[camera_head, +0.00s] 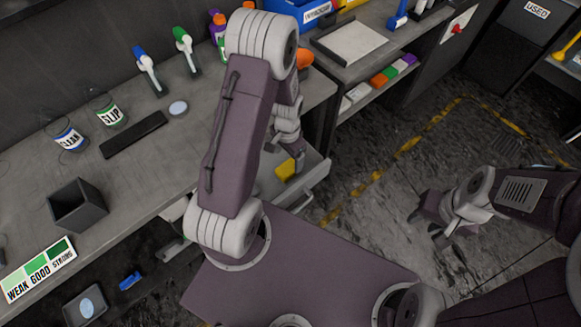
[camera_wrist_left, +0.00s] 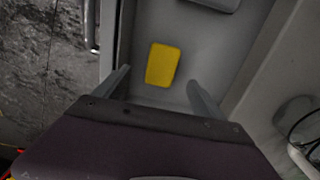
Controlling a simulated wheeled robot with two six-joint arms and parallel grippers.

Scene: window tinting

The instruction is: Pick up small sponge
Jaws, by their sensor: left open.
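A small yellow sponge (camera_head: 286,168) lies flat in an open grey drawer (camera_head: 318,178) below the workbench. In the left wrist view the sponge (camera_wrist_left: 161,64) lies on the drawer (camera_wrist_left: 152,18) floor, just beyond the fingertips. My left gripper (camera_wrist_left: 160,88) is open, its two fingers apart with nothing between them, pointing at the sponge. In the head view my left arm partly hides the drawer and the gripper. My right gripper (camera_head: 432,222) hangs over the floor at the right, its fingers spread and empty.
A dark grey object (camera_wrist_left: 215,3) sits at the drawer's far end. Open floor lies right of the drawer.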

